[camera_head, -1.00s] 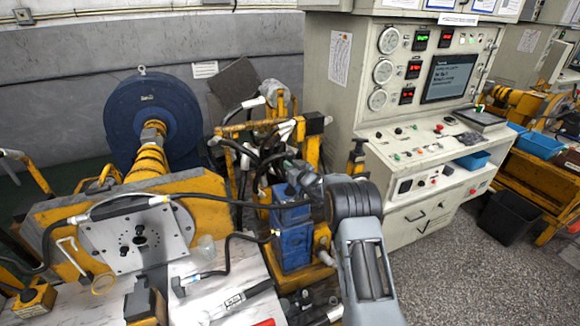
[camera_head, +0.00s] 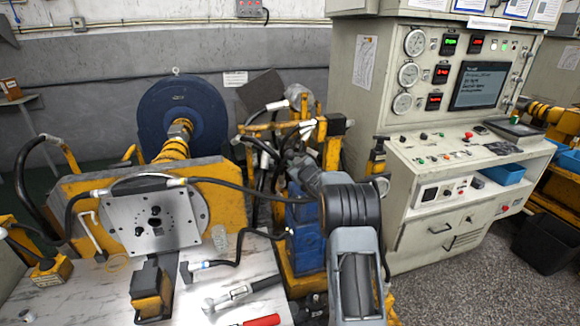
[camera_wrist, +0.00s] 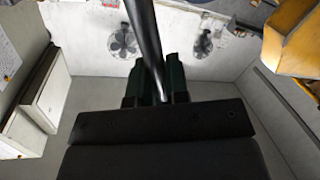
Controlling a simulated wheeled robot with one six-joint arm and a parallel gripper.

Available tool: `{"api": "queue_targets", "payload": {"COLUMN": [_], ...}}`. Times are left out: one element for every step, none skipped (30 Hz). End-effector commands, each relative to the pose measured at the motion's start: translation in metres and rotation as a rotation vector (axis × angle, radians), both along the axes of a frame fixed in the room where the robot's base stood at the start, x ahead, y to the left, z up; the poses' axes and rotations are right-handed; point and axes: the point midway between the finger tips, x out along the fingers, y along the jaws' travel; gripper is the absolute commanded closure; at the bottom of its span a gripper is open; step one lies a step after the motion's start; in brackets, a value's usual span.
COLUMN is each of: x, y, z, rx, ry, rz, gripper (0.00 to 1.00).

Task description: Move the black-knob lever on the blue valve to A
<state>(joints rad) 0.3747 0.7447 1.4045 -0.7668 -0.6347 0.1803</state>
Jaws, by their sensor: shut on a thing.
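The blue valve (camera_head: 305,240) stands upright in the head view, just left of my arm, which covers its right side and part of its top. My gripper (camera_wrist: 158,82) shows in the wrist view with its two dark fingers closed around a dark, slim rod, the lever (camera_wrist: 144,30). The rod runs from between the fingers up out of the picture. Its black knob is not visible. In the head view my arm and wrist hide the fingers and the lever above the valve. No A mark can be read.
The grey control cabinet (camera_head: 400,155) stands close on the right of my arm. Hoses and a yellow frame (camera_head: 333,150) crowd behind the valve. A steel plate (camera_head: 150,225) and a white-topped bench (camera_head: 225,285) lie left. Grey floor (camera_head: 470,285) is open at the right.

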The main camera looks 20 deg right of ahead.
Motion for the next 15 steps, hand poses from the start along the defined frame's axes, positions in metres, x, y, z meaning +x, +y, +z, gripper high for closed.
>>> {"api": "queue_targets", "payload": {"x": [0.0002,0.0003,0.0004,0.0005,0.0004,0.0005,0.0005,0.0005,0.0005,0.0005,0.0005,0.0005,0.0004,0.0005,0.0004], "y": [0.0011,0.0014,0.0017,0.002,0.0021,0.0023,0.0024,0.0023,0.0023,0.0022,0.0022,0.0021,0.002,0.002,0.002], "z": [-0.0004,-0.0006,-0.0006,-0.0006,-0.0007,-0.0008,-0.0007,-0.0008,-0.0008,-0.0009,-0.0009,-0.0008,-0.0008,-0.0009,-0.0009], "rx": [-0.008,-0.008,-0.008,-0.008,-0.007,-0.006,-0.006,-0.005,-0.005,-0.005,-0.004,-0.004,-0.004,-0.003,-0.003], "ry": [0.003,0.003,0.003,0.003,0.003,0.003,0.003,0.003,0.003,0.003,0.003,0.003,0.002,0.002,0.002], "rz": [0.003,0.003,0.003,0.003,0.003,0.003,0.003,0.003,0.003,0.003,0.003,0.003,0.004,0.003,0.003], "gripper": [1.0,1.0,0.82,0.79,0.76,0.72,0.69,0.66,0.63,0.6,0.6,0.6,0.6,0.6,0.6]}}
